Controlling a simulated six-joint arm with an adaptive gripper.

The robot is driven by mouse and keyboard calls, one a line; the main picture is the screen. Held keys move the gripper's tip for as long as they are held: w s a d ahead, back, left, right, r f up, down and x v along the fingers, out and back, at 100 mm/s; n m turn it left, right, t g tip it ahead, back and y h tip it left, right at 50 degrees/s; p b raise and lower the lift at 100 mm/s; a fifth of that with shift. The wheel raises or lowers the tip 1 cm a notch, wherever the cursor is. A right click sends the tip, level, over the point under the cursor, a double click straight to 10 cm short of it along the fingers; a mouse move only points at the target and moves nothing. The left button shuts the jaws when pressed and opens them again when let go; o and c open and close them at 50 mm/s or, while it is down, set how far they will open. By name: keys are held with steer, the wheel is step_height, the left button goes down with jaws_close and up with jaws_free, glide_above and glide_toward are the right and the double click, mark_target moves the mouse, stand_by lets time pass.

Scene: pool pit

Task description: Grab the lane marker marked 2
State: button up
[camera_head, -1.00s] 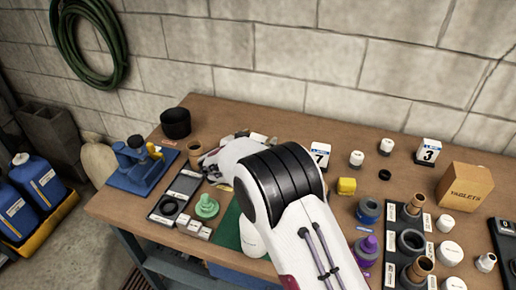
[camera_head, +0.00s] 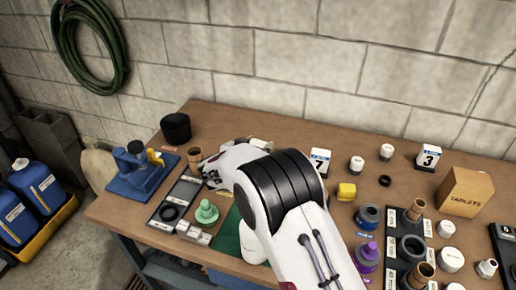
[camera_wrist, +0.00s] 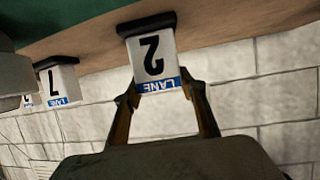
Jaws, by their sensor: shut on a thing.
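The lane marker marked 2 (camera_wrist: 154,58) is a white block with a blue LANE band and a black base. It appears upside down in the wrist view. My gripper (camera_wrist: 160,88) is shut on it, with one finger at each side of the blue-band end. I cannot tell whether its base touches the bench. In the head view my arm covers most of the gripper and I cannot make out the marker's number. The marker marked 7 (camera_head: 320,161) stands right of my arm and also shows in the wrist view (camera_wrist: 58,84). The marker marked 3 (camera_head: 428,158) stands farther right.
The wooden bench (camera_head: 290,133) stands against a block wall. A blue vise (camera_head: 141,170), black cup (camera_head: 176,128) and green fitting (camera_head: 206,211) are to the left.

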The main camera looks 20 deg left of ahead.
steer(key=shift+r, duration=5.05)
